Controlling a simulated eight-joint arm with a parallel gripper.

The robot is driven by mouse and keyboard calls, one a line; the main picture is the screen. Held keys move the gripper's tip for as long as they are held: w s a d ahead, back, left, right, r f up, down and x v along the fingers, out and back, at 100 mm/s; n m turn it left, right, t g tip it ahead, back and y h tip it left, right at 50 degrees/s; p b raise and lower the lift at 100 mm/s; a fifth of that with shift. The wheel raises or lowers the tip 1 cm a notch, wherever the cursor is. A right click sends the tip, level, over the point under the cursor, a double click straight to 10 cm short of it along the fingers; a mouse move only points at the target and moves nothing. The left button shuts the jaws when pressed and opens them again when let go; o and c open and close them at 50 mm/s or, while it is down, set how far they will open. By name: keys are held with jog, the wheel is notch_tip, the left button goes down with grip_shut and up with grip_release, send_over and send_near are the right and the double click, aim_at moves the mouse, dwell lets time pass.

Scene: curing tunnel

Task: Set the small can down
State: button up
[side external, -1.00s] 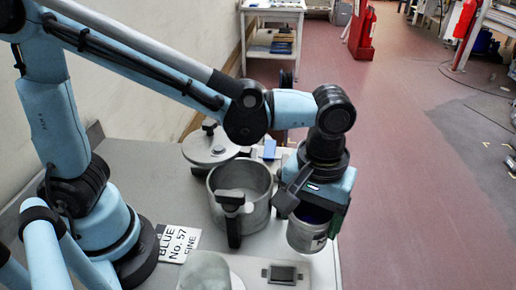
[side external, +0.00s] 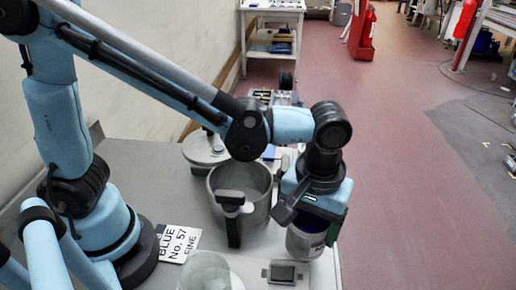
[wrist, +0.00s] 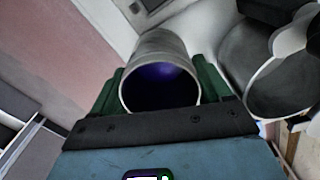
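The small can (side external: 304,243) is a grey metal can with a dark label, held upright below my gripper (side external: 317,218) near the right edge of the bench. In the wrist view the can (wrist: 165,48) sits between the green fingers of my gripper (wrist: 160,90), which press on both sides. Its open top faces the camera and its inside is dark blue. I cannot tell whether its base touches the bench top (side external: 160,190).
A large grey pot (side external: 262,208) with a black handle stands just left of the can. A small square plate (side external: 285,273) lies in front. Open floor lies right.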

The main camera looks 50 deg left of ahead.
jog(key=o, duration=0.3)
jog(key=shift+o, duration=0.2)
jog(key=shift+r, duration=0.1)
notch_tip(320, 180, up, 13)
jog(key=a+f+m+t, duration=0.2)
jog(key=a+f+t, duration=0.1)
jog(key=a, duration=0.7)
jog(key=a+f+m+t, duration=0.2)
jog(key=a+f+t, duration=0.2)
jog(key=a, duration=0.7)
jog(key=shift+w+a+m, duration=0.2)
jog(key=shift+a+m, duration=0.1)
jog(key=shift+f, duration=0.1)
